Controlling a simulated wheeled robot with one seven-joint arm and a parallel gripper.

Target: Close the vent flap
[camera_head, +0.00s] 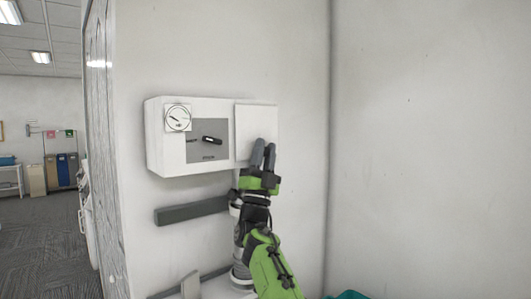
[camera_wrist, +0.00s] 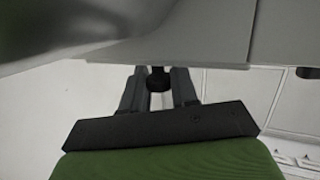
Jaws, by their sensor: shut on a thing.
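The vent flap (camera_head: 256,122) is a plain white square panel at the right end of a white wall box (camera_head: 158,140). Its face looks nearly parallel to the box front; I cannot tell how far it stands open. My gripper (camera_head: 263,152) is at the flap's lower right part, its grey fingers overlapping it. In the wrist view, a pale panel (camera_wrist: 205,38), which looks like the flap, spans the top. The gripper's fingers (camera_wrist: 158,88) are close together with a small dark round part (camera_wrist: 158,78) between them. The fingers hide the exact contact.
A grey bar (camera_head: 190,212) is on the wall below. A wall corner is to the right. Open carpeted floor (camera_head: 45,240) lies at far left.

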